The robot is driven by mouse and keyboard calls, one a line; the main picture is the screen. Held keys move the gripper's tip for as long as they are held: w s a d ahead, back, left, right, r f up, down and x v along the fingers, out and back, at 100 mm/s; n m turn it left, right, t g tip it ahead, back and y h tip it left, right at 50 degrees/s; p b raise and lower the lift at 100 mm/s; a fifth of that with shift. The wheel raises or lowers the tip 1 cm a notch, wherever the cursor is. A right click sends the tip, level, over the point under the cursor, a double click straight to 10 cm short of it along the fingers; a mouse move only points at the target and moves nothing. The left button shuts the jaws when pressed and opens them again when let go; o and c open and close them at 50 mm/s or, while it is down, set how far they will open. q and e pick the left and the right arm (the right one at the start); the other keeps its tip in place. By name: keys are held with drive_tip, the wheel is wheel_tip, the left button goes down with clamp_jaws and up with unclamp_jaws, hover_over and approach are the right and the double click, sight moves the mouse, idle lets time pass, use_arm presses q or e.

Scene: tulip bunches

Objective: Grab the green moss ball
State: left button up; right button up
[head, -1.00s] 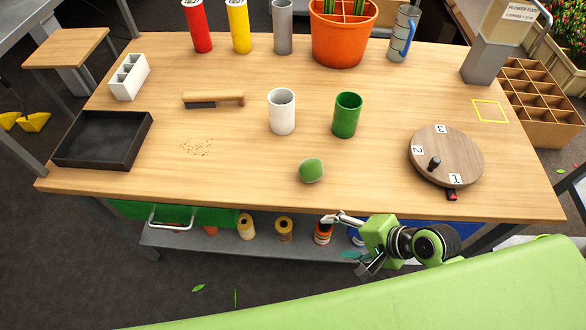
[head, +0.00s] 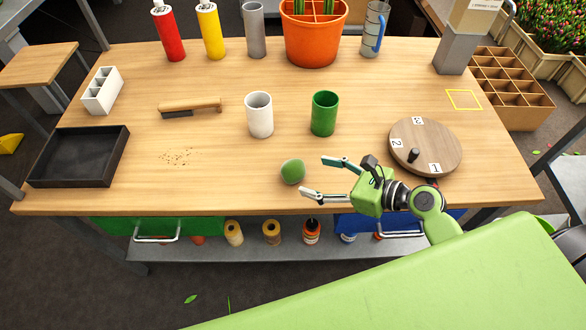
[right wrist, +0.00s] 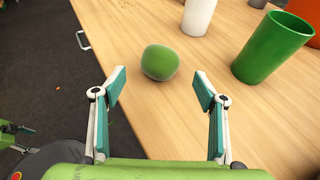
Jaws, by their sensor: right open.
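The green moss ball (head: 293,171) rests on the wooden table near its front edge. It also shows in the right wrist view (right wrist: 159,62), ahead of the fingertips and roughly centred between them. My right gripper (head: 323,177) is open and empty, just right of the ball in the head view, with its fingers pointing left towards it. In the right wrist view my right gripper (right wrist: 160,88) has its two teal-padded fingers spread wide, apart from the ball.
A green cup (head: 324,114) and a white cup (head: 259,115) stand behind the ball. A numbered round turntable (head: 440,160) lies to the right. A black tray (head: 122,150), a brush (head: 190,105) and crumbs are to the left.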

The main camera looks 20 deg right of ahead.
sight(303, 172)
drive_tip(key=x, duration=0.4)
drive_tip(key=shift+d, duration=0.1)
drive_tip(key=shift+x, duration=2.75)
drive_tip(key=c, duration=1.2)
